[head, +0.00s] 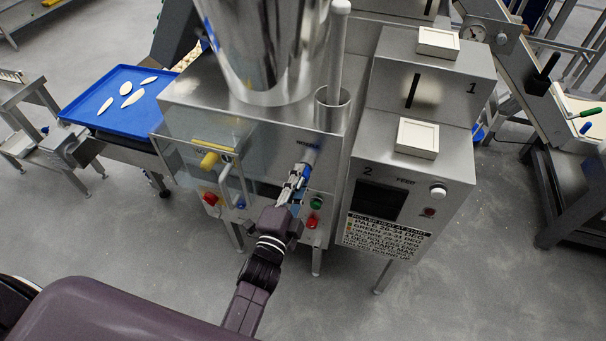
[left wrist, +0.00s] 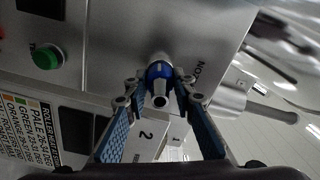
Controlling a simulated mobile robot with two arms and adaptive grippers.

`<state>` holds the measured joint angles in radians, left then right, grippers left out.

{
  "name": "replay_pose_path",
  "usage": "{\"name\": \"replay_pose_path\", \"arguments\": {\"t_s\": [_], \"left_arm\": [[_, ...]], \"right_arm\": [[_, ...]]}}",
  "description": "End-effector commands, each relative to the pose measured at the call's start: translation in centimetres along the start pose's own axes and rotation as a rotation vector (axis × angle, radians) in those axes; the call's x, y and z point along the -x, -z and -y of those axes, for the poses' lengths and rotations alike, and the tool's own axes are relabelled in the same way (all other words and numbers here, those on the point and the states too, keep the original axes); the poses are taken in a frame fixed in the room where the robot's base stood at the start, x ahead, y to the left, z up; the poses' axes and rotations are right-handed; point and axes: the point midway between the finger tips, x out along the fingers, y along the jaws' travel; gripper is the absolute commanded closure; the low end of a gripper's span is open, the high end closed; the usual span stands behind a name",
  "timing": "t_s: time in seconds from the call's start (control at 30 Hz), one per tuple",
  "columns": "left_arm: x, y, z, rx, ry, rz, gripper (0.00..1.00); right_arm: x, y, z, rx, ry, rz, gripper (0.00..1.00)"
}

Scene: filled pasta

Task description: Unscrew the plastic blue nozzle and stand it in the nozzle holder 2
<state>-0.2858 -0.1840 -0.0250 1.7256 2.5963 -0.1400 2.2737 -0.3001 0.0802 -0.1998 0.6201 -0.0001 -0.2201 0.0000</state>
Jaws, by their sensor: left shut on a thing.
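The blue nozzle (left wrist: 158,76) shows in the middle of the left wrist view, a blue collar with a pale metal tip. It is at a grey outlet on the steel machine front, beside the lettering. My left gripper (head: 297,178) reaches up to this outlet in the head view and hides most of the nozzle there. Its two blue-padded fingers are shut on the nozzle, one at each side. I cannot tell how far the nozzle is screwed in. I cannot make out a part that is clearly nozzle holder 2. My right gripper is in neither view.
A green button (head: 316,202) and a red button (head: 311,222) sit close to my left gripper. A steel cabinet marked 2 (head: 446,172) stands to the right, with a cream square block (head: 417,137) on it. A blue tray (head: 138,122) is at the left.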

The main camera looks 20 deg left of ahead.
Motion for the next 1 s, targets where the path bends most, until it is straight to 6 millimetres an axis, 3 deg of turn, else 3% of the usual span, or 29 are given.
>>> {"name": "replay_pose_path", "arguments": {"t_s": [0.17, 0.4, 0.6, 0.63, 0.7, 0.8, 1.0], "left_arm": [[-0.33, -0.04, -0.15, 0.031, -0.001, 0.021, 1.00], [-0.31, -0.03, -0.14, 0.262, 0.001, 0.021, 1.00], [-0.31, -0.04, -0.13, 0.270, 0.002, 0.021, 1.00], [-0.31, -0.04, -0.13, 0.270, 0.002, 0.021, 0.74], [-0.31, 0.02, -0.10, 0.269, 0.003, 0.019, 0.66], [-0.33, 0.12, 0.02, 0.269, 0.005, 0.017, 0.56], [-0.34, 0.25, 0.16, 0.268, 0.008, 0.014, 0.56]], "right_arm": [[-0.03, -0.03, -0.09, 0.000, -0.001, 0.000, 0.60], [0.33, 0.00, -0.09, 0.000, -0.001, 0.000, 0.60], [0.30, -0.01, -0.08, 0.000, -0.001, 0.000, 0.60], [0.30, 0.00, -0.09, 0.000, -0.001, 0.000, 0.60], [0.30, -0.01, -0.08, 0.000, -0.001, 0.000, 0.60], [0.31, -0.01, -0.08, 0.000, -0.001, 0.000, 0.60], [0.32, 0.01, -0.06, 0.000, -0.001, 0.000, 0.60]]}}
